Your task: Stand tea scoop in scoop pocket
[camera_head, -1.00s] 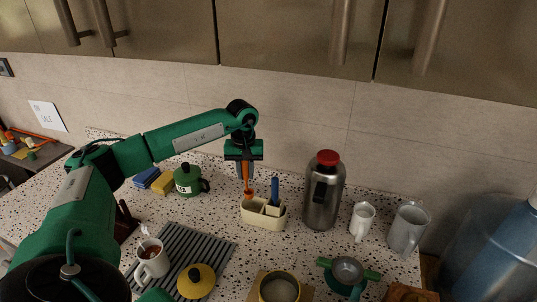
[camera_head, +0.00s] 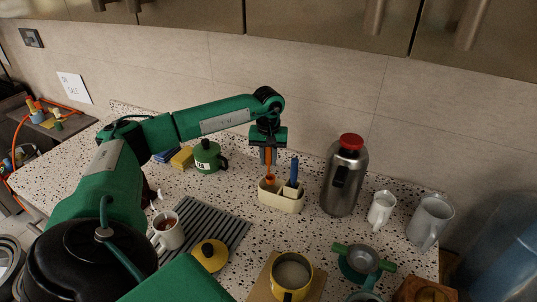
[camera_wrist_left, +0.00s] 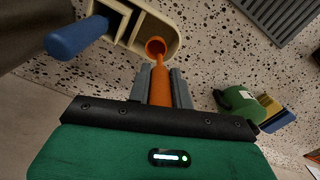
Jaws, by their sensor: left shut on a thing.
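My left gripper (camera_head: 268,148) is shut on the handle of the orange tea scoop (camera_head: 268,170), which hangs bowl-down. The scoop also shows between the fingers in the left wrist view (camera_wrist_left: 160,82). Its round bowl is at the left end of the cream caddy (camera_head: 281,203), over or just inside the left compartment; I cannot tell how deep. The caddy shows at the top of the left wrist view (camera_wrist_left: 172,20). A blue-handled tool (camera_head: 294,172) stands in another part of the caddy. My right gripper is out of view.
A steel flask (camera_head: 343,180) with a red cap stands right of the caddy, beside white pitchers (camera_head: 381,209). A green pot (camera_head: 208,156) and sponges stand behind left. In front are a ribbed mat (camera_head: 222,222), a white mug (camera_head: 168,234) and a yellow-rimmed pot (camera_head: 291,272).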

